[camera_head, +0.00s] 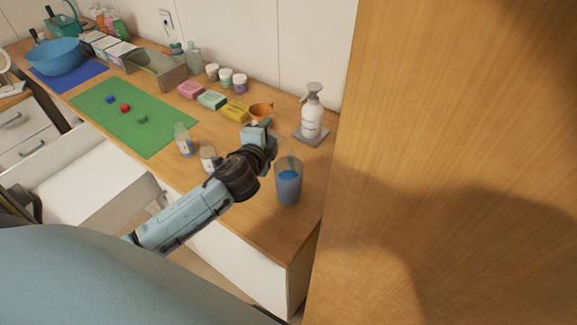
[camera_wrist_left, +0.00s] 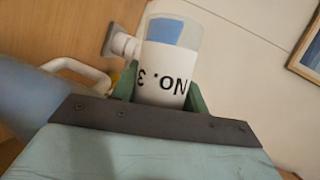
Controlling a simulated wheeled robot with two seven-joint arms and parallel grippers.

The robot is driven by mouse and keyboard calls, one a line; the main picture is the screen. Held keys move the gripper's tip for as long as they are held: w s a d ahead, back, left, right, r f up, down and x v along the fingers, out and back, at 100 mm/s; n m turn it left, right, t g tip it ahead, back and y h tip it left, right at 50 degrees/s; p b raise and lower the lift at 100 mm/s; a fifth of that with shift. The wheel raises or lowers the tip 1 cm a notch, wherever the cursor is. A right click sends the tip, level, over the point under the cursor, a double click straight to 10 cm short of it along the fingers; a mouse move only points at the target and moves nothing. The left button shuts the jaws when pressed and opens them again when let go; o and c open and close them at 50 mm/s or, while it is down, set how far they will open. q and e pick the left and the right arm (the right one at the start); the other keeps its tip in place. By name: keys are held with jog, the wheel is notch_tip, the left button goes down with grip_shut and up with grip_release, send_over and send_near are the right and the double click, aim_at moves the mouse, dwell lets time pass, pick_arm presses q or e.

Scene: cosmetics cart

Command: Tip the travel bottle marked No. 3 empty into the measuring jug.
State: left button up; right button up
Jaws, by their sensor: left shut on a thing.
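My left gripper (camera_head: 257,130) is above the counter, behind and left of the measuring jug (camera_head: 288,184). The jug stands upright, clear, with blue liquid inside. In the left wrist view, the left gripper (camera_wrist_left: 160,92) is shut around the bottle marked No. 3 (camera_wrist_left: 165,72), one green finger on each side. Its white label reads upside down in that picture, and blue shows in its clear part. In the head view I cannot make out this bottle, and its tilt is unclear. My right gripper is not in view.
Two small bottles (camera_head: 184,141) (camera_head: 208,158) stand left of the gripper. An orange cup-like thing (camera_head: 261,111) and a pump dispenser (camera_head: 312,117) on a grey tray stand behind. A large wooden panel (camera_head: 460,150) closes off the right. The green mat (camera_head: 150,125) is mostly clear.

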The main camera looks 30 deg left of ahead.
pick_arm(q)
jog(key=shift+d+r+m+t+y, duration=0.15)
jog(key=shift+r+m+t+y, duration=0.2)
jog(key=shift+r+m, duration=0.35)
dwell(0.3)
jog(key=shift+d+f+m+t+y+b, duration=0.2)
jog(key=shift+f+m+y+b, duration=0.15)
jog(key=shift+m+b, duration=0.35)
jog(key=shift+d+f+m+t+y+b, duration=0.2)
jog(key=shift+f+m+b, duration=0.2)
jog(key=shift+m+b, duration=0.3)
dwell(1.3)
jog(key=shift+d+r+m+t, duration=0.15)
jog(key=shift+r+m+t, duration=0.25)
jog(key=shift+m, duration=0.3)
dwell(0.4)
jog(key=shift+d+r+m, duration=0.1)
jog(key=shift+m, duration=0.2)
